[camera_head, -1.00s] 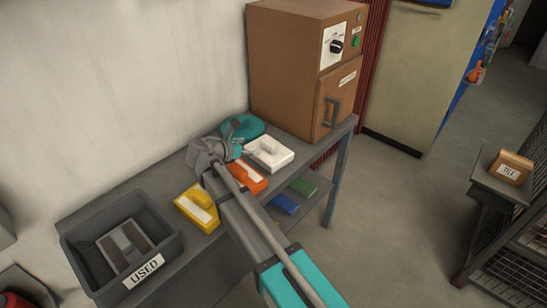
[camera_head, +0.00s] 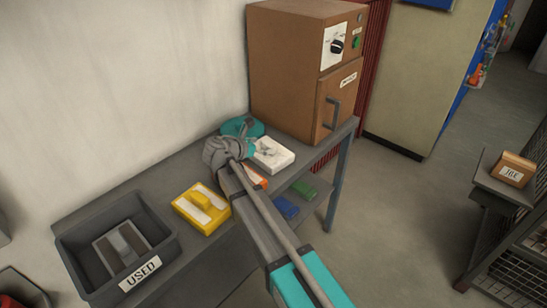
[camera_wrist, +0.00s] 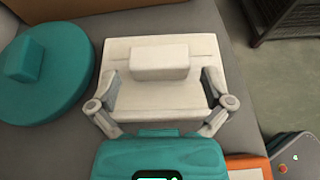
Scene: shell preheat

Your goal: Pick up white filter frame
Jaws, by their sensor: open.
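The white filter frame (camera_head: 277,157) lies flat on the grey bench near the brown oven. In the wrist view the white filter frame (camera_wrist: 125,50) is a pale block with a raised handle (camera_wrist: 160,61) on top. My gripper (camera_wrist: 163,80) is open, its two fingers spread to the left and right of the handle, over the frame. The handle is between the fingers but looks slightly beyond their tips. Whether the fingers touch the frame cannot be told. In the head view my arm and wrist partly hide the frame's left side.
A round teal piece (camera_wrist: 41,75) lies left of the frame. An orange block (camera_head: 256,180) is close by, mostly hidden by my arm. A yellow block (camera_head: 201,208) and a grey bin labelled USED (camera_head: 165,238) stand left. The brown oven (camera_head: 290,70) stands behind.

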